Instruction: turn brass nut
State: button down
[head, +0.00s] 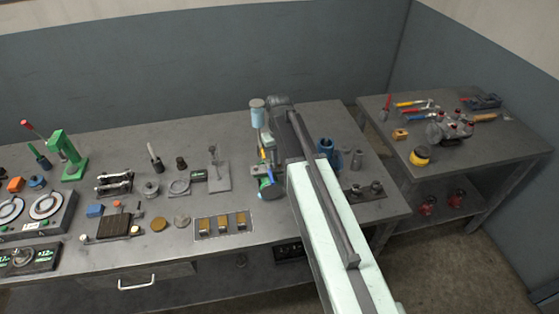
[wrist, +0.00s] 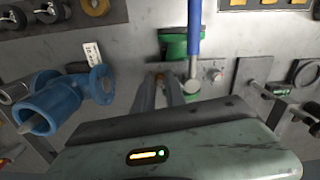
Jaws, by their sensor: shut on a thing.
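In the wrist view my gripper (wrist: 160,82) points down at the bench, its two fingers close together. A small brownish, brass-coloured bit, which looks like the brass nut (wrist: 158,75), shows between the fingertips; most of it is hidden by the fingers. In the head view the green fitting (head: 270,189) shows left of my arm, and my arm hides the fingertips and the nut.
A blue flanged fitting (wrist: 55,105) stands left in the wrist view and behind my arm in the head view (head: 326,147). A panel with brass blocks (head: 222,237) lies at the bench front. A grey stand (head: 216,180) is left of the green fitting. A side table (head: 480,155) holds tools.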

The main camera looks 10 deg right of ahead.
aim_at(279, 164)
jog(key=m, duration=0.3)
jog(key=shift+m, duration=2.2)
jog(key=c, duration=1.6)
grip_release()
jog(key=shift+c, duration=0.2)
notch_tip(279, 164, up, 8)
jog(key=p, duration=0.8)
